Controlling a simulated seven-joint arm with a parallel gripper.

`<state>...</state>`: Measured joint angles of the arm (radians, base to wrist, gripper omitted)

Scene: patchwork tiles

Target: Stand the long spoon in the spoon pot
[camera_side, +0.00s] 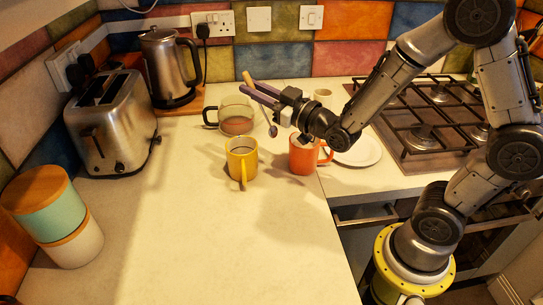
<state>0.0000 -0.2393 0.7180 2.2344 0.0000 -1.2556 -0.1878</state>
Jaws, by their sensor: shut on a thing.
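My gripper (262,93) is over the counter near the back, pointing left. It is shut on the long spoon (272,130), which hangs tilted with its bowl end low and its handle rising up to the left between the fingers. The spoon's bowl is in the air, beside the glass mug in the picture. A small pale pot (323,96) stands behind my gripper, partly hidden; it may be the spoon pot, but I cannot tell for sure.
A glass mug (237,122) with brown liquid, a yellow mug (241,160) and an orange mug (303,157) stand close by. A white plate (360,152) lies beside the hob (422,135). Kettle (168,65), toaster (115,125) and canisters (55,215) stand left. The front counter is clear.

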